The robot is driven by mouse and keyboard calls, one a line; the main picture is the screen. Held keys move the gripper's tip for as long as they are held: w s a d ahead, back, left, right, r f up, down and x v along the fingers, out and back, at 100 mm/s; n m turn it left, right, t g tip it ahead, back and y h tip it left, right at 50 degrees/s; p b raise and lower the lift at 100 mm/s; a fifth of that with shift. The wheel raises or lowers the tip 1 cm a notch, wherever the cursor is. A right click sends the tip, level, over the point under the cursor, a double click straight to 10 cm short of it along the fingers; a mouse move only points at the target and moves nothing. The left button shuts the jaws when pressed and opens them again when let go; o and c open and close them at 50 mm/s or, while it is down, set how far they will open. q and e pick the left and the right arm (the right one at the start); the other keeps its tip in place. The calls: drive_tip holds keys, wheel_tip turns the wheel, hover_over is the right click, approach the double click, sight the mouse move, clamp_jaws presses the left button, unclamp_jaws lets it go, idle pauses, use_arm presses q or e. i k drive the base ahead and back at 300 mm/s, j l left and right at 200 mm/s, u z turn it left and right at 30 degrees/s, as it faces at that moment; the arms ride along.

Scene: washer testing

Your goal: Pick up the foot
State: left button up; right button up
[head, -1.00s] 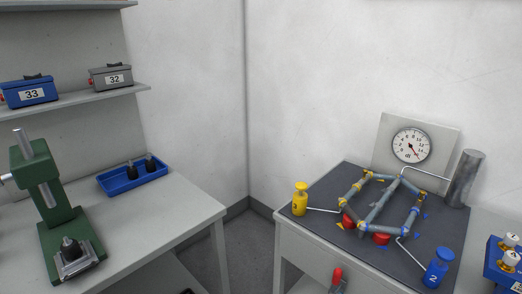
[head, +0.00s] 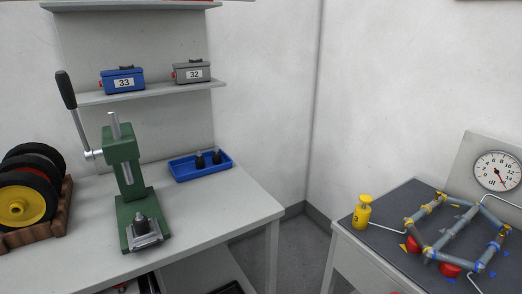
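Two small dark pieces, which look like feet with a stud on top, stand upright side by side in a blue tray: a left foot (head: 200,160) and a right foot (head: 217,156). The blue tray (head: 183,177) lies on the left table, near the back wall. A similar dark foot (head: 140,223) sits on the base of a green lever press (head: 122,150). I cannot tell which foot the task means. Neither of my grippers is in view.
A rack (head: 40,229) with wheels (head: 20,207) stands left on the left table (head: 215,210). A shelf (head: 150,92) above holds box 33 (head: 124,79) and box 32 (head: 192,71). A gap separates the right table (head: 380,240), which carries a pipe frame (head: 456,228) and yellow cylinder (head: 362,212).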

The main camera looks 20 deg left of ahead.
sight(142, 227)
drive_tip(key=u, duration=1.5)
